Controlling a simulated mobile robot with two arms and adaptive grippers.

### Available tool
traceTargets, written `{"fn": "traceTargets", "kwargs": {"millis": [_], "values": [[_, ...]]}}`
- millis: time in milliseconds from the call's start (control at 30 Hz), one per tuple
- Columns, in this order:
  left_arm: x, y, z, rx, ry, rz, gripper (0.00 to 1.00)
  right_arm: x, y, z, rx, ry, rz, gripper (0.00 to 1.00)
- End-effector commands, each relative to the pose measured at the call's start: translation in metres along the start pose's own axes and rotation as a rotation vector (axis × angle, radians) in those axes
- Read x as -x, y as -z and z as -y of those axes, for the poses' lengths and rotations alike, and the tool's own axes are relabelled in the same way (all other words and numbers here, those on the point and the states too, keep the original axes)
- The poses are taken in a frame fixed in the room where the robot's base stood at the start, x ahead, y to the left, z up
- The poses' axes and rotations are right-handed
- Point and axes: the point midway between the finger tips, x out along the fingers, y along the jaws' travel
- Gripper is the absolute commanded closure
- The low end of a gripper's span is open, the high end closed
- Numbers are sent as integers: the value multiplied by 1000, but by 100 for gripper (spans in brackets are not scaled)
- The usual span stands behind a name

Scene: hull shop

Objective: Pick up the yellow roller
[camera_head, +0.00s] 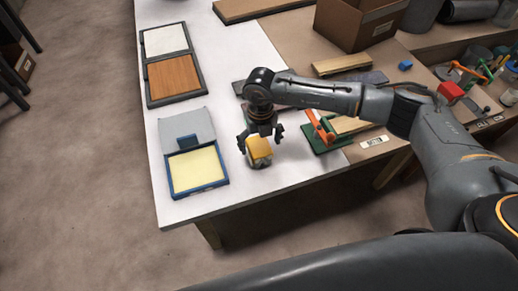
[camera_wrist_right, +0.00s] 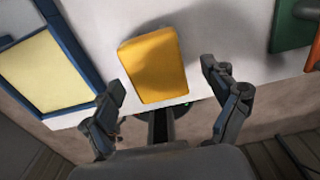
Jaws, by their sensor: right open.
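The yellow roller (camera_head: 258,147) is near the front edge of the white worktop (camera_head: 228,185), right of a blue-framed tray with a pale yellow inside. In the right wrist view the roller (camera_wrist_right: 155,65) shows as a yellow block, with a dark bar below it. My right gripper (camera_head: 261,137) is open just above and behind the roller. In the right wrist view its fingers (camera_wrist_right: 163,82) are spread wide to either side of the roller's lower part, with gaps on both sides. Its underside is hidden. My left gripper is not in view.
The blue-framed tray (camera_head: 199,187) has a grey lid raised behind it. A green and orange tool (camera_head: 322,135) lies right of the gripper. Framed panels (camera_head: 174,78) lie behind, and a cardboard box (camera_head: 358,22) stands at the back. White worktop is bare between tray and roller.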

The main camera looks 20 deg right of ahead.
Motion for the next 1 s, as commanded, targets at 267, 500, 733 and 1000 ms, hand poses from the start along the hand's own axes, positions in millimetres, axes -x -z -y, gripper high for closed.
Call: {"fn": "traceTargets", "kwargs": {"millis": [267,500,733,1000], "values": [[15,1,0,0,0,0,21,-30,-2,-4,-1,0,-3,13],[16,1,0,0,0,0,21,-54,-3,-4,0,-3,0,13],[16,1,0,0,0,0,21,-54,-3,-4,1,-3,0,19],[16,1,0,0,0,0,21,-54,-3,-3,1,-2,0,74]]}}
